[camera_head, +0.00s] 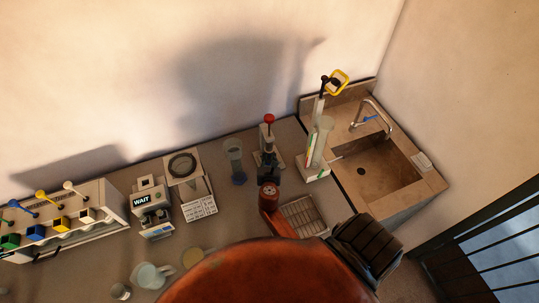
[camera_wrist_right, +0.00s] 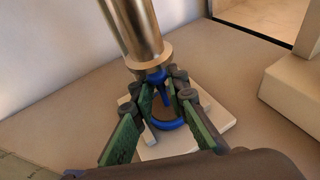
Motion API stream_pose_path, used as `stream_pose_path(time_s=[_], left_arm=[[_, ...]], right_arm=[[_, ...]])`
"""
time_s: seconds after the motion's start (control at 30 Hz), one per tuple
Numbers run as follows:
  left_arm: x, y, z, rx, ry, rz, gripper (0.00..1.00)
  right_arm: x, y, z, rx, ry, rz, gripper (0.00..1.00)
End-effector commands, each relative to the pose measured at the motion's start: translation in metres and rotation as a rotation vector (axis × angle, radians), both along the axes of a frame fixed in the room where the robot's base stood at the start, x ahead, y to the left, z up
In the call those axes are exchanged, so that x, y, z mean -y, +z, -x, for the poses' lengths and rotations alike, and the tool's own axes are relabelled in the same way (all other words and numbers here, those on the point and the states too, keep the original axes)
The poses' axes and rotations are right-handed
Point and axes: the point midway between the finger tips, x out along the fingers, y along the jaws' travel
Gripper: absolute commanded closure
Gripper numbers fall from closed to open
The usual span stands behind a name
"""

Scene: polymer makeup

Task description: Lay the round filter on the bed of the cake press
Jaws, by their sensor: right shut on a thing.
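The cake press appears to be the upright device with a red knob (camera_head: 269,119) on top and a pale base, at the back middle of the bench. My right gripper (camera_head: 267,158) is in front of it. In the right wrist view the gripper (camera_wrist_right: 167,98) has its green-padded fingers close around a blue piece (camera_wrist_right: 158,77) under a metal cylinder (camera_wrist_right: 142,30). A blue curved edge (camera_wrist_right: 168,126) lies lower between the fingers, over a white base (camera_wrist_right: 212,116). The fingers hide much of it; I cannot tell whether the blue parts are the round filter. My left gripper is out of view.
A metal tray (camera_head: 303,216) and a rack with a tall cylinder (camera_head: 318,145) are on the right, beside the sink (camera_head: 378,170). A tan disc (camera_head: 192,257) lies in front.

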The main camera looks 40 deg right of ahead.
Motion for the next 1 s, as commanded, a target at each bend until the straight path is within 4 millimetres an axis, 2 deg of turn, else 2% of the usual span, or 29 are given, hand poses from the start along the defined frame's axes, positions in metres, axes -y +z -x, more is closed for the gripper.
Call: stream_pose_path(time_s=[0.03,0.07,0.3,0.63,1.0], left_arm=[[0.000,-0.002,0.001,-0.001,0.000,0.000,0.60],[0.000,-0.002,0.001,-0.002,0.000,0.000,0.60],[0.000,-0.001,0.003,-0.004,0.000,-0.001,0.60],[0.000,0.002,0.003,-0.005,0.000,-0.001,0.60],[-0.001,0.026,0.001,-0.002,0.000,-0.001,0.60]], right_arm=[[0.000,-0.003,0.000,-0.001,0.000,0.001,1.00],[0.000,-0.003,0.000,-0.001,0.000,0.001,0.85],[0.000,-0.002,0.000,-0.001,0.000,0.001,0.69],[0.000,0.003,0.000,0.000,0.000,0.000,0.69],[-0.035,0.021,0.042,-0.002,-0.001,0.000,0.69]])
